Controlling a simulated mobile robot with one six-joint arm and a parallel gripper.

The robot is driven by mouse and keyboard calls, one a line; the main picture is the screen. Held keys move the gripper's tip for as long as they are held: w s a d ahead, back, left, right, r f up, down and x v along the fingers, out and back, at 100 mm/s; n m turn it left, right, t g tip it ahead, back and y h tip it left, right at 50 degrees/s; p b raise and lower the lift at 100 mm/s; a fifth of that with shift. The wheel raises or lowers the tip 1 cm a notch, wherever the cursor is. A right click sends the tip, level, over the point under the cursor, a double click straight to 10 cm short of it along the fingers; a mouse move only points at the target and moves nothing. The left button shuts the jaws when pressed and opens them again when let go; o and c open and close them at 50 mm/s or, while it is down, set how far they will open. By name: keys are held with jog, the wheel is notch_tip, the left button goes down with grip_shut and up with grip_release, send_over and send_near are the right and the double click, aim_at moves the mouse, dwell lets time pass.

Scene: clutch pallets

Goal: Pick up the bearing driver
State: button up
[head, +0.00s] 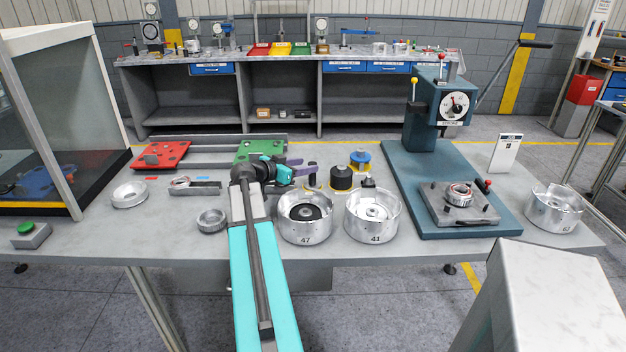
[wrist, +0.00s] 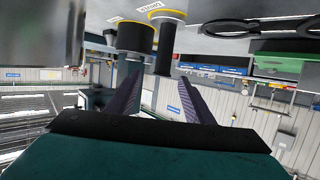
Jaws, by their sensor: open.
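My gripper (head: 301,170) is open, with its purple fingers pointing right, low over the table. In the wrist view its two fingers (wrist: 160,98) are spread apart with nothing between their tips. A slim black upright cylinder (wrist: 163,48), seemingly the bearing driver, stands ahead between the finger lines on a yellow-ringed spot with partly readable lettering. In the head view it shows as a dark post (head: 312,180) partly hidden by the fingers. I cannot tell the exact gap to it.
A wider black cylinder (head: 341,178) stands just right of it, with a blue part (head: 360,159) behind. Metal drums 47 (head: 305,231) and 41 (head: 372,231) stand in front. A teal press (head: 425,130) is at right. A red plate (head: 161,155) lies at left.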

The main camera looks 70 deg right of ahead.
aim_at(311, 164)
jog(key=shift+d, duration=0.1)
jog(key=shift+s+d+f+p, duration=0.15)
jog(key=shift+s+d+p, duration=0.1)
jog(key=shift+d+p, duration=0.25)
jog(key=shift+p+x, duration=0.6)
jog(key=shift+x, duration=1.35)
jog(key=shift+w+f, duration=0.1)
jog(key=shift+f, duration=0.05)
grip_shut()
